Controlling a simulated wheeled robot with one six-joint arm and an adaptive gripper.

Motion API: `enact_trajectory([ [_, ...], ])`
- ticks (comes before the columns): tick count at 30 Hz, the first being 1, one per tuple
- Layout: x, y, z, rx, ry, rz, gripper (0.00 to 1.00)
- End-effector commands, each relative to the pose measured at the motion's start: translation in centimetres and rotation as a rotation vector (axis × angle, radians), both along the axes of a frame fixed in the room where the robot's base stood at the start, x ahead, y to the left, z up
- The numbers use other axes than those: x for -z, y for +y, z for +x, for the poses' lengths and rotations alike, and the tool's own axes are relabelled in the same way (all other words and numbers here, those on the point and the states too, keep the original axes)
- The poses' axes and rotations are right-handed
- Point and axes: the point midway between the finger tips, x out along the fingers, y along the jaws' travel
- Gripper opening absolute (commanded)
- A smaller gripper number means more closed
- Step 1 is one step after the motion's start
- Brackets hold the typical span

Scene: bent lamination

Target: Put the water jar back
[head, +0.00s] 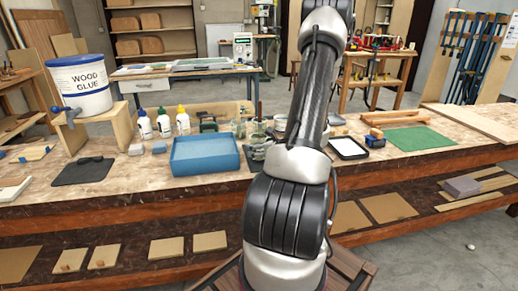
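A small clear glass jar (257,130) stands on the workbench (215,190), just left of my arm and behind the grey cloth-like heap. Another pale glass-like vessel (281,122) is beside it, partly covered by my arm. I cannot tell which of them is the water jar, or whether they hold water. My arm rises through the middle of the view and leaves it at the top. My gripper does not show, so I cannot see whether it holds anything.
A blue tray (205,153) sits left of the jars, with several bottles (163,122) behind it. A large wood glue tub (79,85) stands on a wooden stand (122,122) at left. A black-rimmed white tray (348,148) and green mat (421,139) lie at right.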

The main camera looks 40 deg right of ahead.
Motion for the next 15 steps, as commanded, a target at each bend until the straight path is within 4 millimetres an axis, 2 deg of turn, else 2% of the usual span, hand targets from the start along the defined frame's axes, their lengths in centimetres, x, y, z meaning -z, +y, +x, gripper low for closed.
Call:
enact_trajectory([
  [9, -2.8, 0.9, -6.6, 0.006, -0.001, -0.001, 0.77],
  [15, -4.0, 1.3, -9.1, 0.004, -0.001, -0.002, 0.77],
])
